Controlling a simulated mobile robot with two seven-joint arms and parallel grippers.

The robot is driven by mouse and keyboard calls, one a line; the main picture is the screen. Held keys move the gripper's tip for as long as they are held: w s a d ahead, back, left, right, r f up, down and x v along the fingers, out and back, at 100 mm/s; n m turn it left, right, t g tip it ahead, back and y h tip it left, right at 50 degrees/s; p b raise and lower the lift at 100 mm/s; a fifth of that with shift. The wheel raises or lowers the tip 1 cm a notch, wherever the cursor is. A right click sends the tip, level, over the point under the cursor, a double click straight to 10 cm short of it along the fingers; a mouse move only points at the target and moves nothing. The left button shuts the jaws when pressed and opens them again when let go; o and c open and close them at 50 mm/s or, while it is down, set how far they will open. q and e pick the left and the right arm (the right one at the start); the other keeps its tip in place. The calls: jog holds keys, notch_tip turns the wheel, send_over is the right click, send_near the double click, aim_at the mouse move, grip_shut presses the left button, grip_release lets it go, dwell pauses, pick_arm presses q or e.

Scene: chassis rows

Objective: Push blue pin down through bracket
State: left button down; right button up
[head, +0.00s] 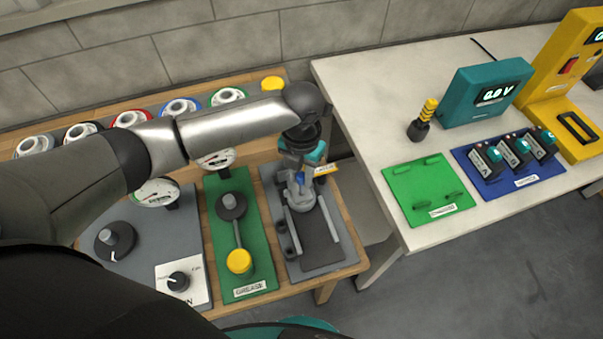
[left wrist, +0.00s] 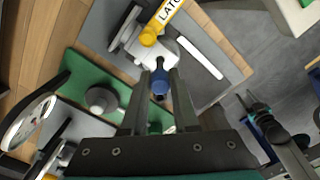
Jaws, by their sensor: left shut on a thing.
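The blue pin (left wrist: 160,84) shows in the left wrist view between the tips of my left gripper (left wrist: 160,78), which is shut on it. In the head view my left gripper (head: 299,172) is over the far part of the latch board, and a bit of blue shows there. The grey metal bracket (left wrist: 163,52) is right at the fingertips; in the head view it (head: 301,198) is partly covered by the gripper. I cannot tell how deep the pin sits. A dark and teal part, apparently my right gripper (left wrist: 257,108), is small at the right of the wrist view.
A yellow latch label (left wrist: 165,18) stands close to the bracket. A green grease panel (head: 228,205) with knob and yellow-ended lever lies left of the grey latch board (head: 338,262). Gauges line the back. A white table (head: 368,122) stands to the right, across a gap.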

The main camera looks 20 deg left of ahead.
aim_at(302, 191)
dwell(0.5)
pick_arm(q)
jog(key=shift+f, duration=1.1)
dwell(0.6)
jog(key=shift+f+b, duration=1.1)
jog(key=shift+f, duration=0.3)
jog(key=c, duration=0.6)
grip_release()
jog(key=shift+d, duration=0.1)
jog(key=shift+r, duration=0.1)
notch_tip(302, 191, up, 15)
jog(key=p, duration=0.2)
jog(key=shift+r, duration=0.15)
